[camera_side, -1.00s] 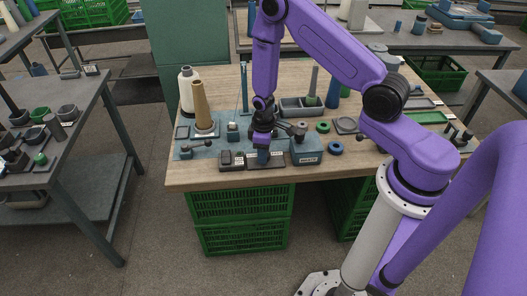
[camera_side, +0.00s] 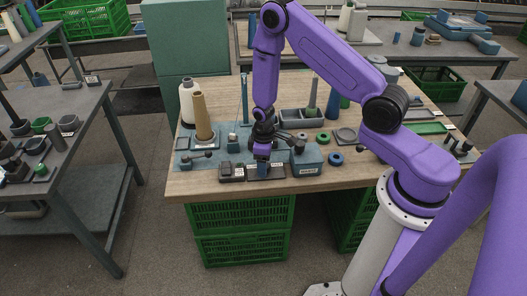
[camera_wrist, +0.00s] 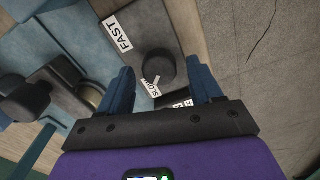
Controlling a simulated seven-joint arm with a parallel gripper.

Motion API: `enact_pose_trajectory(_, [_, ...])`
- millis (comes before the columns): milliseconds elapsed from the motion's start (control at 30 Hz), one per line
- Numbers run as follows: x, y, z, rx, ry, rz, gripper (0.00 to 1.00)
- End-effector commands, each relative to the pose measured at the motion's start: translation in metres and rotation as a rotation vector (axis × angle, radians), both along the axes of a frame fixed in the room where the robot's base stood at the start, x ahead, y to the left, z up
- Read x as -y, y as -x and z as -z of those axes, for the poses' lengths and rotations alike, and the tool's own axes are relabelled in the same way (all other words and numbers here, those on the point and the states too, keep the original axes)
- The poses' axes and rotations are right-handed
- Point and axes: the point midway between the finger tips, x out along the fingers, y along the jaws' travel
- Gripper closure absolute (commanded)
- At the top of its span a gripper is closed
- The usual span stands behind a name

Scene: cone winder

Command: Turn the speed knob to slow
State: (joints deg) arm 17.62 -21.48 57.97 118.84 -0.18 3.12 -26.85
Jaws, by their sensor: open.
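The speed knob (camera_wrist: 159,66) is a dark round knob on a dark grey panel (camera_wrist: 150,25) in the wrist view. A white FAST label (camera_wrist: 119,33) lies up and left of it. In the side view my gripper (camera_side: 262,166) points down at the panel (camera_side: 280,173) and hides the knob.
A brown cone (camera_side: 202,115) stands left of my gripper on the blue base. A blue-grey box (camera_side: 308,160) with a label sits close on the right. The wooden table's front edge (camera_side: 240,193) is close in front.

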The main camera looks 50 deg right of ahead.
Motion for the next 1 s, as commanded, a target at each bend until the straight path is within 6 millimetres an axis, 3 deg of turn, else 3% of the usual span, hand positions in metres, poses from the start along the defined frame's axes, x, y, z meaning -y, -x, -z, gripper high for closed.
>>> enact_pose_trajectory(167, [0.000,-0.001,-0.016,0.001,0.000,0.000,0.35])
enact_pose_trajectory(1000, [0.000,-0.001,-0.143,0.004,0.000,-0.001,0.35])
